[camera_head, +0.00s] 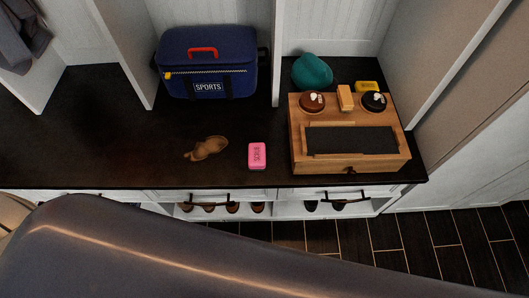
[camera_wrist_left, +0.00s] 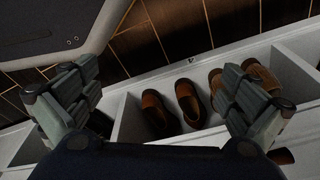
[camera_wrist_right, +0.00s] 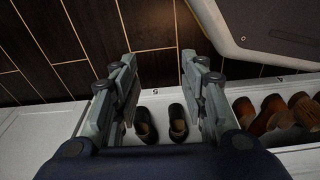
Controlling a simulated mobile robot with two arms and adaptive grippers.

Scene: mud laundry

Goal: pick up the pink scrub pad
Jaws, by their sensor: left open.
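The pink scrub pad (camera_head: 257,156) lies on the dark bench top, near its front edge, left of a wooden box. Neither gripper shows in the head view, and the pad does not show in either wrist view. My left gripper (camera_wrist_left: 162,84) is open and empty in its wrist view, with its fingers wide apart above the floor and shoe cubbies. My right gripper (camera_wrist_right: 158,72) is open and empty in its wrist view, with a pair of dark shoes beyond its fingers.
A wooden shoe-care box (camera_head: 302,165) stands right of the pad. A brown object (camera_head: 209,147) lies left of it. A blue sports bag (camera_head: 208,62), teal item (camera_head: 312,71) and yellow item (camera_head: 367,86) are behind. Brown shoes (camera_wrist_left: 188,104) fill cubbies below. The left bench top is clear.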

